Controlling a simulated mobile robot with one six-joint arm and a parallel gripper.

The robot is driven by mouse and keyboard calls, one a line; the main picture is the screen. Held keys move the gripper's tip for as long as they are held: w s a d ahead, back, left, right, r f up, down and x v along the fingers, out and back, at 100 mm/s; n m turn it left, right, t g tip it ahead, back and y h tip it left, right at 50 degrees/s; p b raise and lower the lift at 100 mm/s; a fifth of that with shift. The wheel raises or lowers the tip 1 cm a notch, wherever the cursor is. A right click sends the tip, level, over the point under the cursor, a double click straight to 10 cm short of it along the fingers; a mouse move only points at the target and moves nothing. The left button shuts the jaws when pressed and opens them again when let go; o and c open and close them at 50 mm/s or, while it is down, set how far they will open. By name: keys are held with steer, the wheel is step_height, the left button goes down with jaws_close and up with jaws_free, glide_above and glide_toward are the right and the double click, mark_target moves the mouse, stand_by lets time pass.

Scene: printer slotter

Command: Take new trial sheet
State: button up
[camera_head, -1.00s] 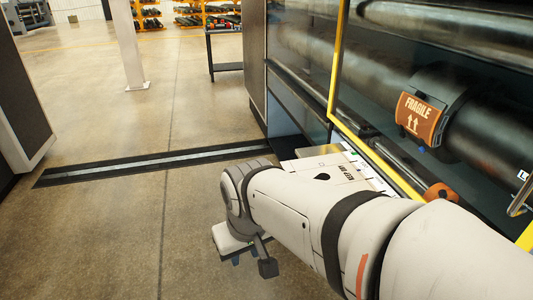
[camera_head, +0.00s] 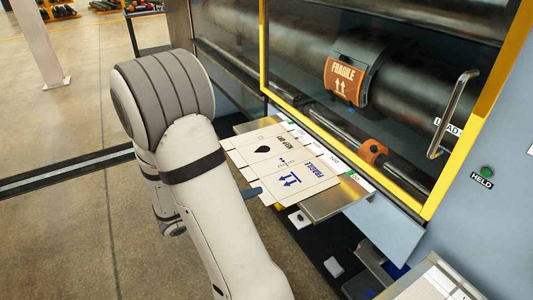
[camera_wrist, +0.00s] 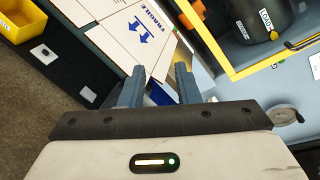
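A flat white sheet (camera_head: 285,172) printed with FRAGILE and blue arrows lies on a metal tray (camera_head: 345,198) in front of the machine. It also shows in the wrist view (camera_wrist: 130,35), beyond my fingers. My gripper (camera_wrist: 157,82) has its two blue-grey fingers apart with nothing held between them that I can see. In the head view, my arm hides most of the gripper, and a blue finger shows at the sheet's near left edge. Whether it touches the sheet I cannot tell. Pale sheets (camera_head: 440,285) partly show at the bottom right of the head view.
The yellow-framed guard (camera_head: 440,190) stands behind the tray, with a metal handle (camera_head: 455,112) and a dark roller carrying an orange FRAGILE plate (camera_head: 345,82). A green HELD light (camera_head: 487,172) is on the right panel. A yellow bin (camera_wrist: 18,18) shows in the wrist view. Floor at left is open.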

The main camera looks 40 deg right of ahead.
mark_target(250, 179)
steer(key=w+f+n+t+h, duration=0.2)
steer(key=w+f+n+t, duration=0.45)
steer(key=n, duration=0.55)
steer(key=x, duration=0.8)
steer(key=shift+w+d+r+p, duration=0.1)
steer(key=shift+w+r+p, duration=0.15)
steer(key=shift+w+p, duration=0.15)
jaws_close()
